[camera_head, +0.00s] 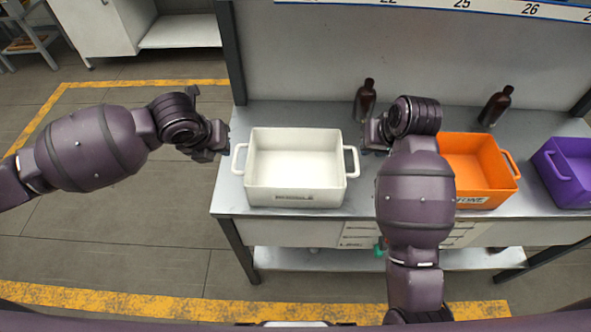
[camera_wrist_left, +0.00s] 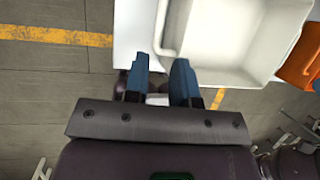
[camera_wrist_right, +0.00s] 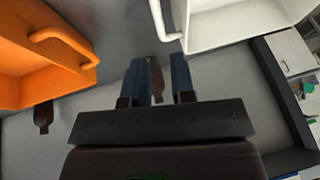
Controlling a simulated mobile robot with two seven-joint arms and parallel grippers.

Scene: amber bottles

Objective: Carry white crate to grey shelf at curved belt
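The white crate (camera_head: 294,192) stands upright and empty on the left part of the grey workbench, with a loop handle on each side. It also shows in the left wrist view (camera_wrist_left: 237,70) and the right wrist view (camera_wrist_right: 240,22). My left gripper (camera_head: 222,138) is just left of the crate; its fingers (camera_wrist_left: 162,70) are apart with nothing between them, near the left handle (camera_wrist_left: 165,30). My right gripper (camera_head: 368,133) is just right of the crate; its fingers (camera_wrist_right: 168,65) are apart and empty near the right handle (camera_wrist_right: 165,20). No grey shelf at a curved belt is identifiable.
An orange crate (camera_head: 482,170) and a purple crate (camera_head: 566,180) stand right of the white one. Two dark amber bottles (camera_head: 366,98) (camera_head: 496,105) stand at the bench's back. The bench (camera_head: 229,190) has a rear panel and posts. Open floor (camera_head: 110,240) lies to the left.

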